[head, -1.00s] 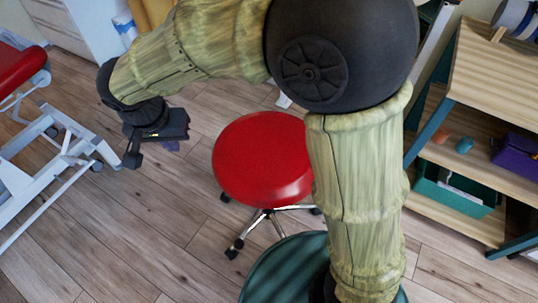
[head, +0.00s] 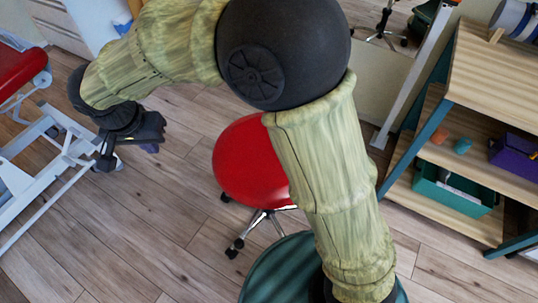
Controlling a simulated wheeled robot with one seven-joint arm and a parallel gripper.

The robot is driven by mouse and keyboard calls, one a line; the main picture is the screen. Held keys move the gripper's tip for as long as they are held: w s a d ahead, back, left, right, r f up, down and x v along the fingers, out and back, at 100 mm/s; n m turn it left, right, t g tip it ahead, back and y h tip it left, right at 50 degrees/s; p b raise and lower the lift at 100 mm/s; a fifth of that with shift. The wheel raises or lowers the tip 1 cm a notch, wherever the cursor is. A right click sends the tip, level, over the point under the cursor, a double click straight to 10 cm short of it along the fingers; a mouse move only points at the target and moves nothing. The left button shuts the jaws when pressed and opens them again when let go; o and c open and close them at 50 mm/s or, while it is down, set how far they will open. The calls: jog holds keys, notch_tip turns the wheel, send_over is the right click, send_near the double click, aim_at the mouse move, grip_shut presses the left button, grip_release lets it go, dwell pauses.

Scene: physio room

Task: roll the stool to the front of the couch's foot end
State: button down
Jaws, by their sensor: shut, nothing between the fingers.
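The stool has a round red seat (head: 245,165) and a chromed base with dark castors. It stands on the wood floor in the middle of the head view, its right side hidden behind my arm. The couch (head: 22,70) is at the left edge, with only one red padded end and part of its white metal frame (head: 45,150) showing. My gripper (head: 108,160) is shut and empty, pointing down near the couch frame. It is left of the stool and clearly apart from it.
A wooden shelf unit (head: 490,85) with a green bin (head: 455,190) and a purple box (head: 515,155) stands at the right. A mirror (head: 385,30) at the back reflects a stool base. Floor between the stool and couch is clear.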

jog(key=a+p, duration=0.4)
jog(key=a, duration=0.5)
jog(key=shift+a, duration=0.3)
jog(key=shift+w+a+p, duration=0.1)
jog(key=shift+p, duration=0.2)
jog(key=a+p, duration=1)
jog(key=a, duration=0.1)
jog(key=shift+w+a, duration=0.2)
jog(key=shift+a, duration=0.2)
dwell(0.3)
jog(key=shift+p, duration=0.3)
